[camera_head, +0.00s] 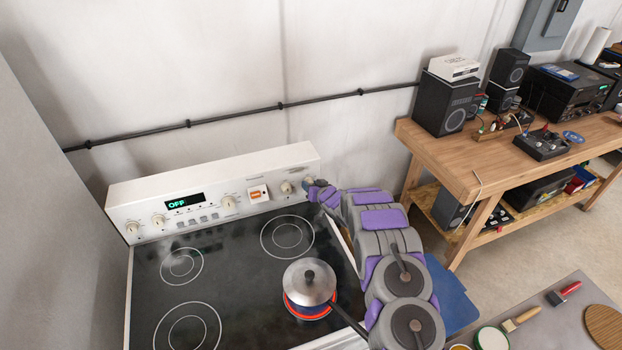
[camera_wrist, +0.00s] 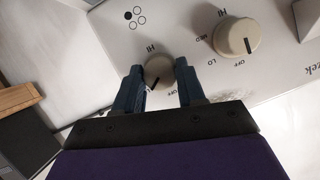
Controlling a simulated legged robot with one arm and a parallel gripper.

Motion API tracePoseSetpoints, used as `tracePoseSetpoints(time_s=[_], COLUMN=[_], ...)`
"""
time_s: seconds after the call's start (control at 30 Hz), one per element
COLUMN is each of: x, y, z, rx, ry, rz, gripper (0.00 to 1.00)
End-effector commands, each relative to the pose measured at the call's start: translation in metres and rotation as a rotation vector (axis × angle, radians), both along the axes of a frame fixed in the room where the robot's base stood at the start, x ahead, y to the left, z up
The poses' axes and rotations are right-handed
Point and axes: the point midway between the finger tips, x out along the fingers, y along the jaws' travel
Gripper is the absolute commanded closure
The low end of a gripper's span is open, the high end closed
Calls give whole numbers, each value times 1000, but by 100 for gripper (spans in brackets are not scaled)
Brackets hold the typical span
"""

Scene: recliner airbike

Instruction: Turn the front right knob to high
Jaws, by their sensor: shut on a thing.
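The stove's rightmost knob (camera_wrist: 158,70) is round and beige, on the white control panel (camera_head: 150,193). My gripper (camera_wrist: 157,84) has one dark finger on each side of this knob and is shut on it. The knob's dark mark points toward the bottom of the wrist view, slightly left, near the OFF lettering; HI is printed on the opposite side. In the head view my gripper (camera_head: 310,183) is at the panel's right end and partly hides the knob. A second knob (camera_wrist: 237,38) is beside it, free of the fingers.
A lidded pot (camera_head: 309,283) stands on the red-glowing front right burner, its handle reaching under my arm. The other burners are empty. A wooden workbench (camera_head: 470,160) with speakers stands to the right. The wall (camera_head: 200,70) is close behind the panel.

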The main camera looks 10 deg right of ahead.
Motion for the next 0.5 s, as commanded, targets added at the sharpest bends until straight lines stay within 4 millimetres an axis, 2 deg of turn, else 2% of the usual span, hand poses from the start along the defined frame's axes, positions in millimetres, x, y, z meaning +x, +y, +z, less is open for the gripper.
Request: tracePoseSetpoints(time_s=[0.5], x=[1], y=[-5], z=[-7], rx=[480], ry=[95], rz=[-3], gripper=[91])
